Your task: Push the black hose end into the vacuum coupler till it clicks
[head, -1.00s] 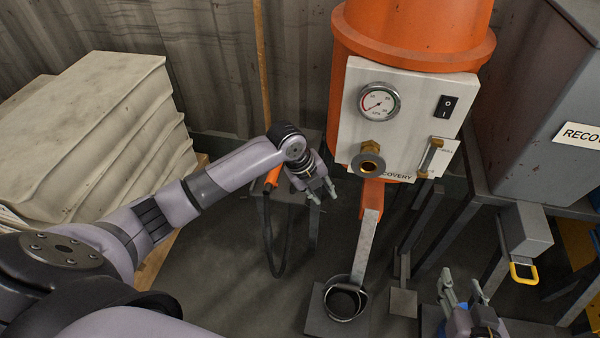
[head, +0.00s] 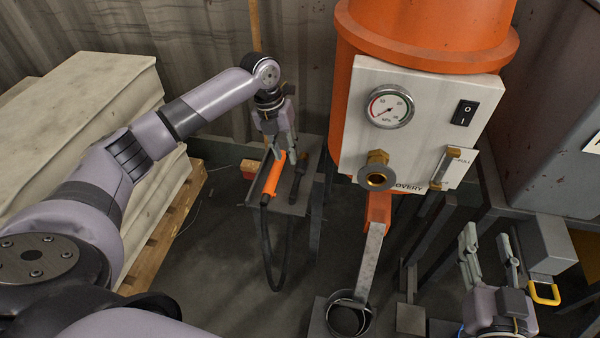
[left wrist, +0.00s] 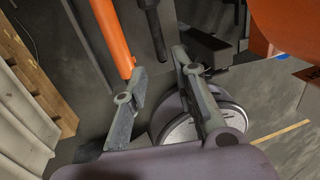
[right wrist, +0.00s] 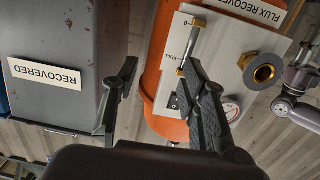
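An orange grip (head: 272,176) lies on a small grey stand left of the orange vessel. A black hose (head: 267,250) hangs in a loop from its lower end. The brass vacuum coupler (head: 377,178) sticks out of the white panel below the gauge; it also shows in the right wrist view (right wrist: 264,73). My left gripper (head: 286,156) is open just above the stand, beside the orange grip. In the left wrist view, the orange grip (left wrist: 112,38) reaches close to one finger. My right gripper (head: 486,234) is open and empty, low at the right.
A dark bar (head: 299,174) lies on the stand (head: 291,205) beside the orange grip. The vessel (head: 425,40) carries a gauge (head: 390,107) and switch (head: 464,112). A ladle-like pot (head: 348,318) stands below. Stacked sacks (head: 100,110) on a pallet stand left; a grey bin (head: 550,130) stands right.

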